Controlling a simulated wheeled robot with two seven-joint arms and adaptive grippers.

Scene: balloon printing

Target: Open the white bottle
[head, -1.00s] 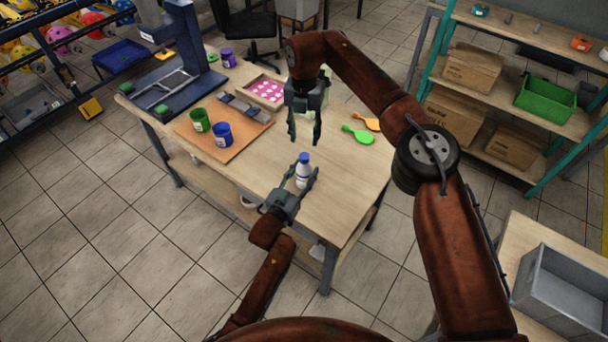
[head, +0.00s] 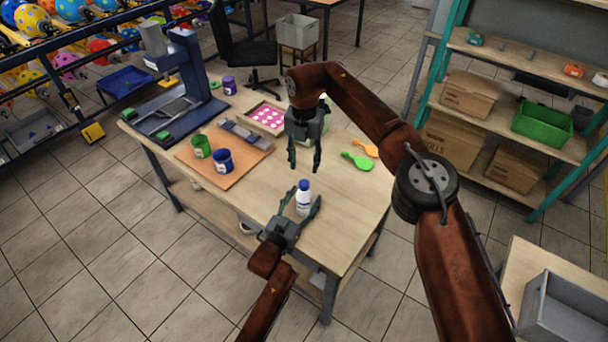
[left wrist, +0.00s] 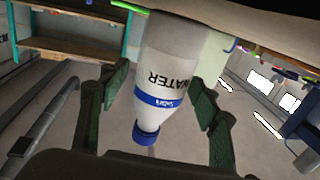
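The white bottle (head: 304,202) has a blue cap on its top and stands upright on the wooden table near its front edge. In the left wrist view the white bottle (left wrist: 165,75) appears upside down, with a blue label band and the word WATER. My left gripper (head: 303,200) is open, its fingers on either side of the bottle. The left wrist view shows gaps between the bottle and both fingers of my left gripper (left wrist: 160,100). My right gripper (head: 304,168) is open and empty, pointing down just behind and above the bottle in the head view.
The table (head: 350,215) also holds a green cup (head: 201,146), a blue cup (head: 223,161), a pink-dotted tray (head: 267,117), a green paddle (head: 357,161) and an orange paddle (head: 365,148). A blue press (head: 185,75) stands at the far left.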

